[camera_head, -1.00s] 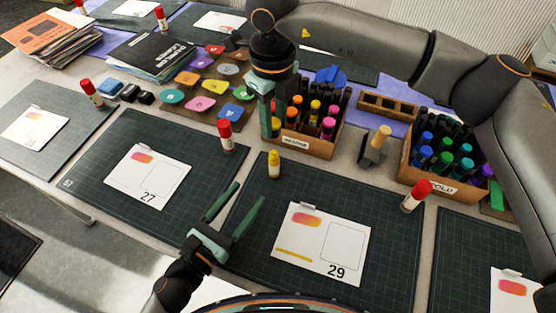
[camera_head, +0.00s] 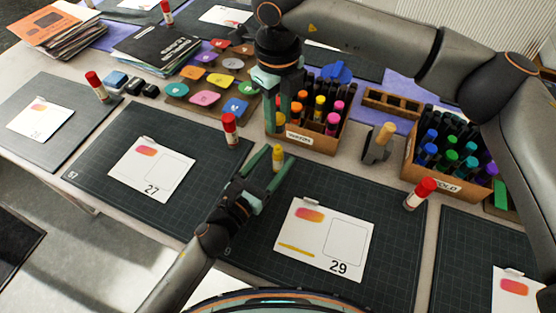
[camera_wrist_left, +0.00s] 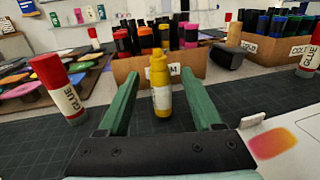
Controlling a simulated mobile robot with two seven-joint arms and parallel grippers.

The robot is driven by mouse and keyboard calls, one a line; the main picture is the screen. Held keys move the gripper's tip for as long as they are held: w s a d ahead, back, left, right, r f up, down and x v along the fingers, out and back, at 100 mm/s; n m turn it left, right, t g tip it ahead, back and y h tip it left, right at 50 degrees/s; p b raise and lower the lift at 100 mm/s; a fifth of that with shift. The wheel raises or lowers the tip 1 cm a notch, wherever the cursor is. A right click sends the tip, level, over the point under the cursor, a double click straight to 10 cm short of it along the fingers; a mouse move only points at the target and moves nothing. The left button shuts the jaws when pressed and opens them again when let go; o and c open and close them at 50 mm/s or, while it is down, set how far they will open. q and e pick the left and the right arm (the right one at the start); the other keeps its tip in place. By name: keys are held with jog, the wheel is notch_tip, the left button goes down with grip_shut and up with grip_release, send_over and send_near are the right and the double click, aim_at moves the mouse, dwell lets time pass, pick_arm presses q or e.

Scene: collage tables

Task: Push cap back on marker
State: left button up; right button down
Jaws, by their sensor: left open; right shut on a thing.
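A yellow marker (camera_head: 278,160) stands upright on the dark mat in front of the warm-coloured marker box. In the left wrist view the marker (camera_wrist_left: 160,90) has a narrower top end. My left gripper (camera_head: 280,154) is open, with its green fingers on either side of the marker. In the left wrist view a gap shows between the marker and each finger. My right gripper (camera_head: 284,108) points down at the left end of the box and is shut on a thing. That thing is mostly hidden, so I cannot tell whether it is a cap.
The warm marker box (camera_head: 318,142) stands just behind the yellow marker. Red-capped glue sticks stand at left (camera_head: 230,130) and right (camera_head: 420,193). A card numbered 29 (camera_head: 300,255) lies in front on the mat. A cool-coloured marker box (camera_head: 432,188) is farther right.

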pick_arm(q)
jog(key=shift+x, duration=0.85)
grip_shut()
dwell(0.9)
